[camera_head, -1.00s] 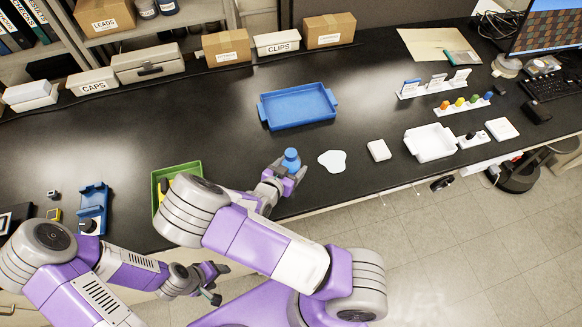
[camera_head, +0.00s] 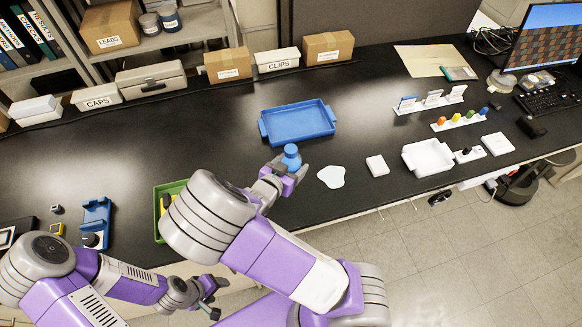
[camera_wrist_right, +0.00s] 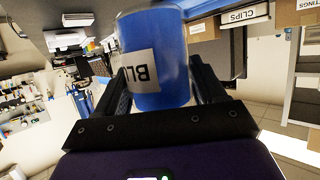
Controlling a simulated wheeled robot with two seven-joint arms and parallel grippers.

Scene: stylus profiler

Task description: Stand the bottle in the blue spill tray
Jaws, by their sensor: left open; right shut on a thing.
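The blue bottle (camera_head: 291,156) is held in my right gripper (camera_head: 284,174), just in front of the blue spill tray (camera_head: 298,123). In the right wrist view the bottle (camera_wrist_right: 158,75) stands between the two fingers and shows a white label. Its lower part is hidden by the gripper in the head view. The tray is empty and lies flat on the black bench, with a handle at each end. My left gripper (camera_head: 209,293) is open and empty, low in front of the bench edge at the left.
A white tray (camera_head: 428,157) is farther right. A green bin (camera_head: 160,205) and a blue stand (camera_head: 96,218) are at the left. The bench around the spill tray is clear.

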